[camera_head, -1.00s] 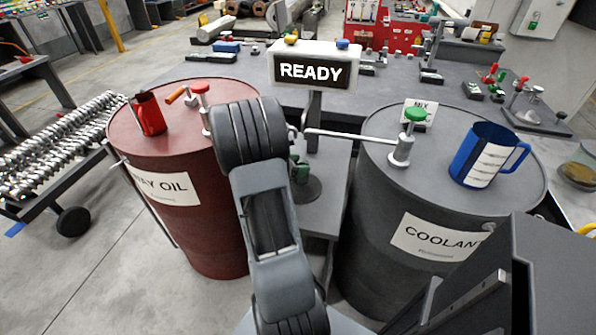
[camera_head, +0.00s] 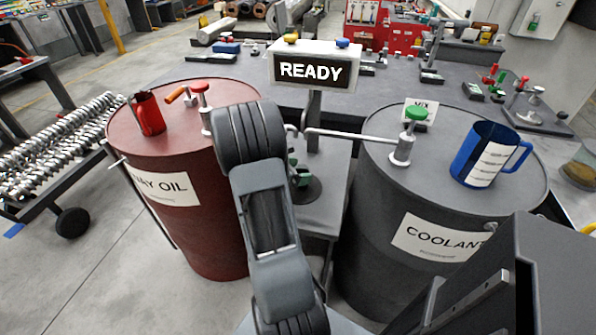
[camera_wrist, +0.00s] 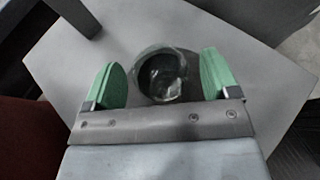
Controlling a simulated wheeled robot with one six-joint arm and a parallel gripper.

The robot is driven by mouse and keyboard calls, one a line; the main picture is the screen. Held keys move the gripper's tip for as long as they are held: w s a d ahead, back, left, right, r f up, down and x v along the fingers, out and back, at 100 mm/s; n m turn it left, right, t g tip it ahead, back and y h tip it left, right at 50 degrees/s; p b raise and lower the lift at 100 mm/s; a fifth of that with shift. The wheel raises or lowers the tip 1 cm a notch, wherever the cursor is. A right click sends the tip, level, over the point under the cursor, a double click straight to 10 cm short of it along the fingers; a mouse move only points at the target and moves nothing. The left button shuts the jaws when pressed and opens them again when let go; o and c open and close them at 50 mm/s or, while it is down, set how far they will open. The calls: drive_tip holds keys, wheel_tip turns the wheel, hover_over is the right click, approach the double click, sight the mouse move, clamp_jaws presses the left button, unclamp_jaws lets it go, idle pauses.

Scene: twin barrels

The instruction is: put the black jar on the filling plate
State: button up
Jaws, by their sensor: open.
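A round, dark, glassy jar (camera_wrist: 160,78), seen from above in the wrist view, stands between the two green fingertips of my gripper (camera_wrist: 163,80). Gaps show on both sides, so the jaws are open around it and not touching it. A dark round plate, which looks like the filling plate (camera_head: 309,191), lies on the grey stand between the barrels. The jar appears to stand on it. In the head view my gripper (camera_head: 298,170) is low over the plate, partly hidden by my arm, and the jar cannot be made out clearly.
A red barrel (camera_head: 205,235) with a red mug (camera_head: 150,114) stands left. A grey coolant barrel (camera_head: 375,240) with a blue mug (camera_head: 480,150) stands right. A spout (camera_head: 345,135) reaches from its top towards the stand (camera_head: 335,180). A READY sign (camera_head: 312,72) rises behind.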

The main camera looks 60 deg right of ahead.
drive_tip(key=shift+r, duration=0.3)
drive_tip(key=p+v, duration=0.2)
drive_tip(key=v, duration=1)
drive_tip(key=a+r+m+t+y, duration=0.1)
drive_tip(key=a+m+t+y, duration=0.2)
drive_tip(key=a, duration=0.6)
drive_tip(key=s+a+r+m+t+y, duration=0.1)
drive_tip(key=a+m+y, duration=0.4)
drive_tip(key=a, duration=0.5)
drive_tip(key=s+a+r+m+t+y, duration=0.1)
drive_tip(key=a+r+m+t+y, duration=0.2)
drive_tip(key=a, duration=0.6)
drive_tip(key=shift+s+a+m+t+y, duration=0.25)
drive_tip(key=shift+m+t+y, duration=0.25)
drive_tip(key=shift+m+t, duration=0.45)
drive_tip(key=shift+r, duration=0.2)
